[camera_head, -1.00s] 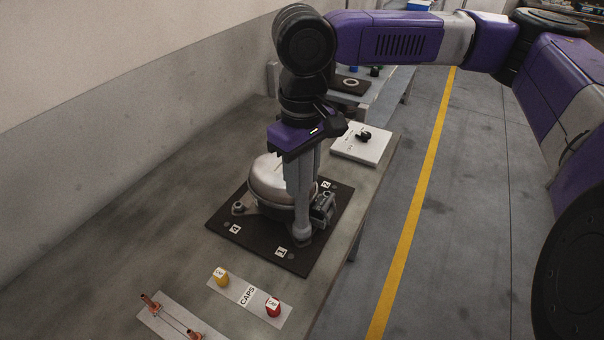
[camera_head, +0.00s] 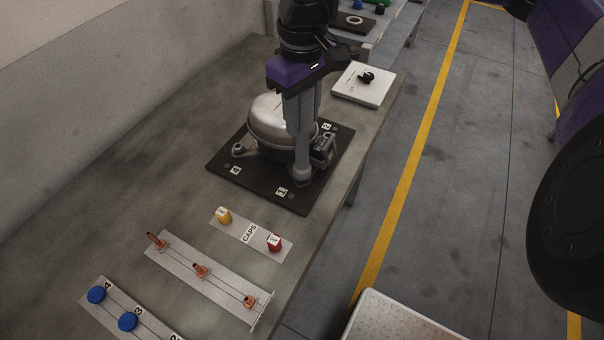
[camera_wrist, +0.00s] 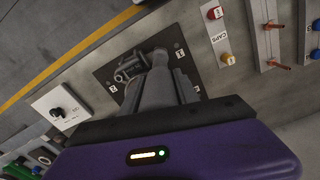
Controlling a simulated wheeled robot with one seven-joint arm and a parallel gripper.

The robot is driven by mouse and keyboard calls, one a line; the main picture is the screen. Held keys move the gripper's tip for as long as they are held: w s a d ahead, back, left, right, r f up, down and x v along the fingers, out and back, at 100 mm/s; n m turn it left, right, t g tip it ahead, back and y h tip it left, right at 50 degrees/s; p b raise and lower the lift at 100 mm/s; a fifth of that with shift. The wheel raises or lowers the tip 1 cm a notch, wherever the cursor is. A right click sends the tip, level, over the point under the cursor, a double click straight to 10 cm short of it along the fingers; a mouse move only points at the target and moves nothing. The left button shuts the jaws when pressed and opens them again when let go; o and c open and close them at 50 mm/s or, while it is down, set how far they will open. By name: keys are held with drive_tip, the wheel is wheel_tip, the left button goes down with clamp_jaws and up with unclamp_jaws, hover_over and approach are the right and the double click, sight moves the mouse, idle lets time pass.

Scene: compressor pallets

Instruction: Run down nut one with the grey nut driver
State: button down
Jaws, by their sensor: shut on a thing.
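The silver compressor (camera_head: 268,117) stands on a black plate (camera_head: 262,181) with numbered white labels. The label that reads 1 (camera_head: 281,191) is at the plate's near corner. My gripper (camera_head: 301,118) is shut on the grey nut driver (camera_head: 302,160), which hangs upright beside the compressor. The driver's lower end is at the compressor foot near label 1. Nut one is hidden under it, so I cannot tell whether the socket is seated. In the wrist view the grey driver (camera_wrist: 159,84) points at the same corner of the plate.
A CAPS strip (camera_head: 250,233) with a yellow and a red cap lies in front of the plate. A strip with copper pieces (camera_head: 201,271) and one with blue discs (camera_head: 128,322) lie nearer. A white board (camera_head: 362,85) with a black part is behind, right.

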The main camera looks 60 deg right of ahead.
drive_tip(key=shift+f+b, duration=0.45)
drive_tip(key=shift+f, duration=0.35)
idle(2.9)
